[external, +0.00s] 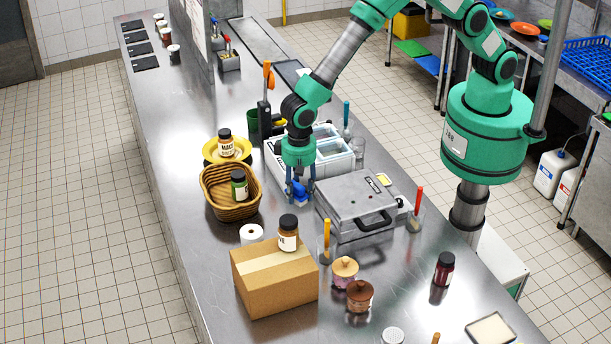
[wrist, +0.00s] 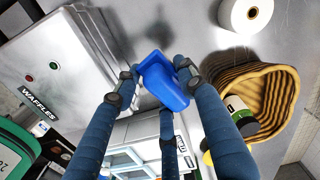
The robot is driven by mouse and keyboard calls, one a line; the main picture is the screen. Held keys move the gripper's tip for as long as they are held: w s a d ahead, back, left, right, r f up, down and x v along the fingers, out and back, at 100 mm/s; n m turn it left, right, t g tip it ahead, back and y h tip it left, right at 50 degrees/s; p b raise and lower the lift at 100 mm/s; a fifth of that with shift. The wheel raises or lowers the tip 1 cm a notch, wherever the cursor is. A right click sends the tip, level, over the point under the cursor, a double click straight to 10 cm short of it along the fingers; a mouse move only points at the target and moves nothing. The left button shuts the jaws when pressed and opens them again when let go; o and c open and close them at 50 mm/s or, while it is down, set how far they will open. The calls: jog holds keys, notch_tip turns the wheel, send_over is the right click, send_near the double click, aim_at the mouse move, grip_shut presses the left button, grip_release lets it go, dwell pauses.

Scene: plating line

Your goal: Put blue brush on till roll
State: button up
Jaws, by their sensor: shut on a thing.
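My gripper (external: 299,188) is shut on the blue brush (external: 300,197) and holds it above the steel counter, between the basket and the waffle maker. In the wrist view the blue brush (wrist: 163,82) sits between the blue fingers of my gripper (wrist: 160,85). The white till roll (external: 251,233) stands on the counter behind the cardboard box, to the lower left of my gripper. It also shows at the top right of the wrist view (wrist: 246,12), apart from the brush.
A wicker basket (external: 213,203) with a jar stands left of my gripper. The waffle maker (external: 345,200) is on the right. A cardboard box (external: 275,285) with a jar (external: 288,240) on top stands close to the till roll. Bare counter lies between gripper and box.

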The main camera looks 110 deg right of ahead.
jog(key=shift+a, duration=0.1)
dwell(0.3)
jog(key=p, duration=0.2)
send_over(254, 230)
jog(key=shift+f, duration=0.8)
dwell(0.4)
jog(key=shift+f+p, duration=0.6)
jog(key=shift+f, duration=1.1)
jog(key=shift+f, duration=0.15)
jog(key=o, duration=1.1)
jog(key=shift+o, duration=0.2)
